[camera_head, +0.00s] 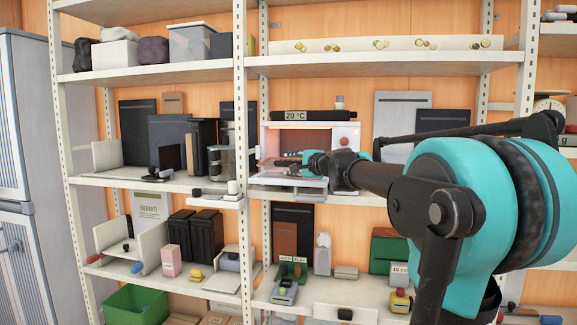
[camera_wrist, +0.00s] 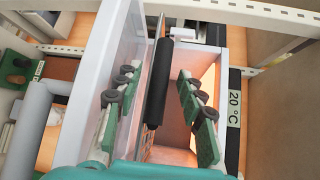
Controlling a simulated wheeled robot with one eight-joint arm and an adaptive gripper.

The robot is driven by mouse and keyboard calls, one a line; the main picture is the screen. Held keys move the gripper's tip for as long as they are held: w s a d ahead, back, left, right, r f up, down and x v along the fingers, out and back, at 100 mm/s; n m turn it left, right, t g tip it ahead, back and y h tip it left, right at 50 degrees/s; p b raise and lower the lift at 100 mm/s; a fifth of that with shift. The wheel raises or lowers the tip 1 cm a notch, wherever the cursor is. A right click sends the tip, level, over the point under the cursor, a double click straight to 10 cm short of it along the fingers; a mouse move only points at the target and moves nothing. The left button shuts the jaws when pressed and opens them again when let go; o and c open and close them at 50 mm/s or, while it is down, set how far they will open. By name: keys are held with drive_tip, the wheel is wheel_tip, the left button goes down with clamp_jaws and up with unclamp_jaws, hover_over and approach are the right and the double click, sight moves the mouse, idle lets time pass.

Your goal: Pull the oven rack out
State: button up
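The white oven (camera_head: 347,141) stands on the middle shelf with its inside lit orange, and it also shows in the wrist view (camera_wrist: 237,45). Its door (camera_head: 290,181) is folded down, a pale panel left of the fingers in the wrist view (camera_wrist: 113,48). The rack shows nearly edge-on, with a black cylindrical handle (camera_wrist: 157,85) along its front. My gripper (camera_head: 284,161) is at the oven's mouth above the door. In the wrist view, its green fingers with dark pads are open (camera_wrist: 155,78), one on each side of the handle, with gaps on both sides.
A dark box with a "20 °C" label (camera_head: 296,115) sits on top of the oven. Dark panels (camera_head: 180,140) and a clear jar (camera_head: 219,161) stand to the left. Grey panels (camera_head: 401,112) lean to the right, behind my arm. A shelf post (camera_head: 239,110) is close on the left.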

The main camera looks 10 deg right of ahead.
drive_tip(key=v, duration=1)
drive_tip(key=shift+s, duration=0.2)
drive_tip(key=s+a+f+n+g+h, duration=0.15)
drive_tip(key=s+f+n+g, duration=0.35)
drive_tip(key=f, duration=0.9)
drive_tip(key=s+a+f+n+g, duration=0.1)
drive_tip(key=s+a+f+n, duration=0.15)
drive_tip(key=s+f, duration=0.75)
drive_tip(key=s+d+f+n+g+h, duration=0.2)
drive_tip(key=s+f, duration=0.4)
drive_tip(key=f, duration=0.6)
drive_tip(key=s+d+f+n+g+h, duration=0.2)
drive_tip(key=s+d+f+n+h, duration=0.2)
drive_tip(key=f, duration=0.8)
drive_tip(key=s+d, duration=0.2)
drive_tip(key=s, duration=0.1)
drive_tip(key=shift+s, duration=0.2)
drive_tip(key=shift+f+n, duration=0.1)
drive_tip(key=shift+n, duration=0.15)
drive_tip(key=shift+c, duration=0.6)
